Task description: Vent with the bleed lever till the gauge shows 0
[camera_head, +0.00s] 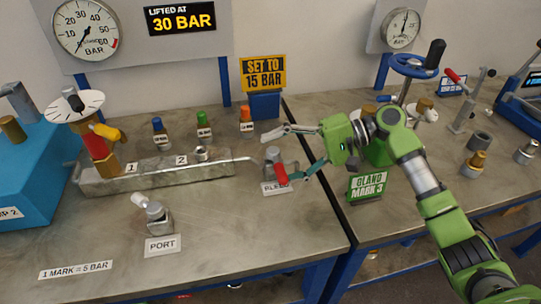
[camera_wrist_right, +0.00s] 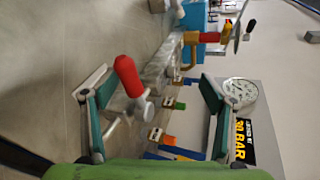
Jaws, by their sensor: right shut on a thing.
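The bleed lever (camera_head: 281,174) has a red grip and sits on a grey block (camera_head: 273,157) behind the BLEED label (camera_head: 276,188). In the right wrist view the red grip (camera_wrist_right: 128,76) stands between the fingers, close to the left one. The large BAR gauge (camera_head: 86,28) on the left panel has its needle pointing down and left, toward the low end of its scale; the exact reading is too small to tell. My left gripper is not in view.
A sign (camera_head: 181,18) reads "LIFTED AT 30 BAR". A metal block (camera_head: 150,172) with a yellow-handled valve (camera_head: 104,131) runs left of the lever. The PORT fitting (camera_head: 156,215) stands in front. A green GLAND sign (camera_head: 367,186) is at right. The front left bench is mostly clear.

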